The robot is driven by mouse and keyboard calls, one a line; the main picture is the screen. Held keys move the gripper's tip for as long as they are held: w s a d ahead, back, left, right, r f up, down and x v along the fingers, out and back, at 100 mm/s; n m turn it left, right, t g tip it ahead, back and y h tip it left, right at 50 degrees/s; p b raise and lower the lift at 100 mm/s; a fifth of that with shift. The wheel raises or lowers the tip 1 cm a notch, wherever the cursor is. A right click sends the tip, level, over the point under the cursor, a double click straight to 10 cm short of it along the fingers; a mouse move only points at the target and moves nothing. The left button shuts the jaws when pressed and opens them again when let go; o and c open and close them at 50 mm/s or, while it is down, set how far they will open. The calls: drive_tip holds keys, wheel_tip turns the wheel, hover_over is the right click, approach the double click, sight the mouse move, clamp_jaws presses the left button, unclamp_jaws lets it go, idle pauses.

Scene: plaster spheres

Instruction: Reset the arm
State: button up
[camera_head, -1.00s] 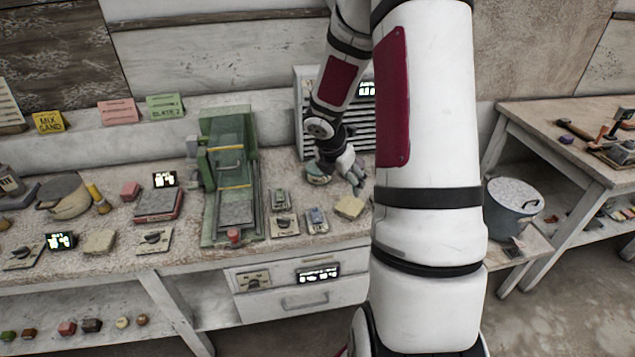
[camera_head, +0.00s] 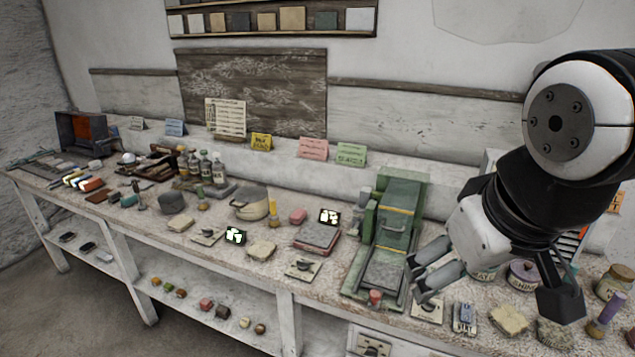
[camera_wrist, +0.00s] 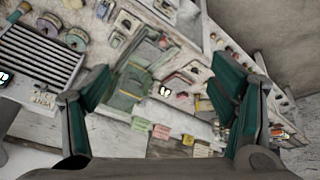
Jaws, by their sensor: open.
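My gripper (camera_head: 490,292) shows at the right of the head view, above the right part of the long workbench (camera_head: 130,222). Its fingers are spread wide and nothing is between them. In the wrist view my gripper (camera_wrist: 162,85) also shows open, with one teal-padded finger on each side and the bench top beyond the gap. My white and black arm comes in from the right edge of the head view and hides part of the bench and wall behind it. From the head view I cannot tell the exact height of the fingertips over the bench.
A green press-like machine (camera_head: 395,225) stands just left of my gripper. Jars, including one at the right (camera_head: 613,280), a sponge (camera_head: 509,318) and small switches crowd the bench nearby. A pot (camera_head: 250,203) and bottles stand farther left. The air above the bench's left half is clear.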

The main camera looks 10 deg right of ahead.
drive_tip(key=shift+s+a+r+m+y, duration=0.2)
drive_tip(key=shift+s+a+m+y, duration=0.35)
drive_tip(key=shift+s+a, duration=0.55)
drive_tip(key=shift+w+a, duration=0.1)
idle(0.4)
